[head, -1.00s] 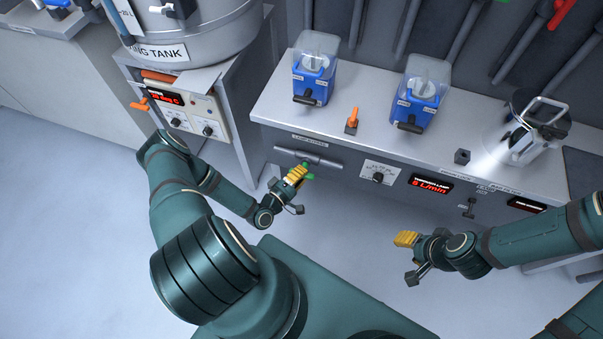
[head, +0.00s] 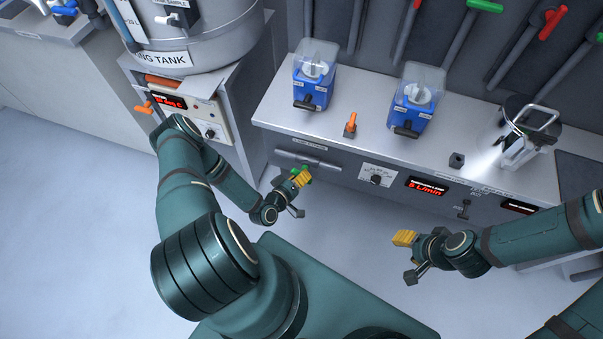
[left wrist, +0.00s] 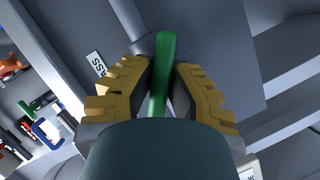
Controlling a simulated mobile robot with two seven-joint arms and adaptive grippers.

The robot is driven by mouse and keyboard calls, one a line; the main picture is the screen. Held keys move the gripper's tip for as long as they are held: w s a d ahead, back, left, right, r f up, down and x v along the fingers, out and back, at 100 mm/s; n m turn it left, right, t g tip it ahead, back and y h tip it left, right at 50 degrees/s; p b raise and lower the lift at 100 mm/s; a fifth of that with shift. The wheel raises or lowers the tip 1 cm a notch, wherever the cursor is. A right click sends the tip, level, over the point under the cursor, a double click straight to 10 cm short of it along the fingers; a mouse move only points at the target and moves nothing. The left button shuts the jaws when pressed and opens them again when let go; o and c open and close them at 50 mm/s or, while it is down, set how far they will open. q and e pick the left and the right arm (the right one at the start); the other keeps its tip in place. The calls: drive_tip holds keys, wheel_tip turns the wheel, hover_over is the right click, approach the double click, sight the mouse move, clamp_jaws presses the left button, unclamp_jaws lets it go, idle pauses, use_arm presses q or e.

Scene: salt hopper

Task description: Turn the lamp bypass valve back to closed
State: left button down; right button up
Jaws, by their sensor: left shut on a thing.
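The lamp bypass valve has a green lever handle (head: 308,180) in front of a grey horizontal pipe (head: 290,160) on the bench front. My left gripper (head: 298,179) is at this handle in the head view and covers most of it. In the left wrist view the green handle (left wrist: 166,65) stands between the two yellow-padded fingers of the left gripper (left wrist: 165,85), which is shut on it. The lever's exact angle to the pipe is hard to tell. My right gripper (head: 404,238) hangs over the floor at the right, away from the valve; its finger gap is unclear.
On the bench top (head: 280,105) stand two blue dispensers (head: 313,82), (head: 414,105), an orange lever (head: 350,124) and a metal vessel (head: 525,140). A dial panel (head: 377,177) and red display (head: 427,186) are right of the valve. A large tank (head: 205,40) stands left.

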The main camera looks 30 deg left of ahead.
use_arm(q)
drive_tip(key=m+p, duration=0.1)
drive_tip(key=m+g+y+p, duration=0.1)
drive_tip(key=m, duration=0.1)
drive_tip(key=shift+w+r+y+p, duration=0.1)
drive_tip(key=shift+r+y+p, duration=0.1)
drive_tip(key=shift+y+p, duration=0.15)
drive_tip(key=m+g+y+p, duration=0.1)
drive_tip(key=m+p, duration=0.1)
drive_tip(key=shift+m+y, duration=0.25)
drive_tip(key=shift+m, duration=0.05)
drive_tip(key=shift+f+m+y+p, duration=0.1)
drive_tip(key=shift+m+y+p, duration=0.45)
drive_tip(key=shift+m, duration=0.15)
drive_tip(key=c, duration=0.9)
unclamp_jaws()
drive_tip(key=shift+c, duration=0.2)
drive_tip(key=shift+f, duration=0.1)
drive_tip(key=v, duration=1.2)
